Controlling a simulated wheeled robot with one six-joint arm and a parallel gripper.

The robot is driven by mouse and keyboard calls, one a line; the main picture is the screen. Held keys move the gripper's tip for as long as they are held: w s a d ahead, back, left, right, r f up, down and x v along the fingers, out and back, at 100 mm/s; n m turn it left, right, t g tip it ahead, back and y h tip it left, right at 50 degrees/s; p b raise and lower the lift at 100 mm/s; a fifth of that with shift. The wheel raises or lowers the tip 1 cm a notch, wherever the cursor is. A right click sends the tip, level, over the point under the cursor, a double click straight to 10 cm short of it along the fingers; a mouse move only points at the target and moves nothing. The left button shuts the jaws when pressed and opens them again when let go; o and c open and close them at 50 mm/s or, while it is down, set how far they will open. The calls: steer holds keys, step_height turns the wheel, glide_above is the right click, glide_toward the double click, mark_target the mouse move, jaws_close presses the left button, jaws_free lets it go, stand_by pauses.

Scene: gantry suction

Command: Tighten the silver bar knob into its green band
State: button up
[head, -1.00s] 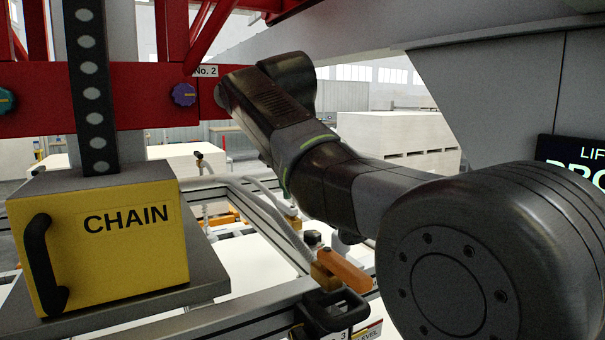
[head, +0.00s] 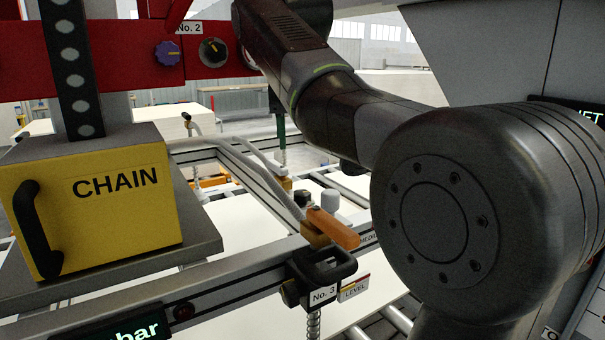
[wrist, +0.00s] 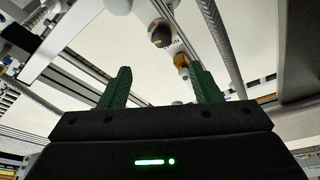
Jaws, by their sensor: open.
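In the wrist view, a round dark knob (wrist: 160,36) sits on a pale dial with red and green marks. It lies beyond my fingertips, in line with the gap between them. I cannot tell whether it is the silver bar knob. My gripper (wrist: 160,74) shows two green fingers spread apart, with nothing between them. The knob is apart from both fingers. In the head view, my arm hides most of the gripper. A dark round knob (head: 212,52) with a coloured mark is on the red beam beside the No. 2 label; no clear silver bar shows there.
A purple knob (head: 167,54) is left of the dark one on the red beam (head: 110,70). A yellow CHAIN box (head: 95,205) stands at left. An orange lever (head: 335,228) sits on the rail near my arm.

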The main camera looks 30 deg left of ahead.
mark_target(302, 192)
steer(key=w+d+n+g+y+p, duration=0.2)
steer(key=w+d+n+y, duration=0.1)
steer(key=n, duration=0.6)
steer(key=x, duration=1.3)
steer(key=shift+s+d+f, duration=0.15)
steer(key=shift+s+f, duration=0.05)
steer(key=c, duration=1)
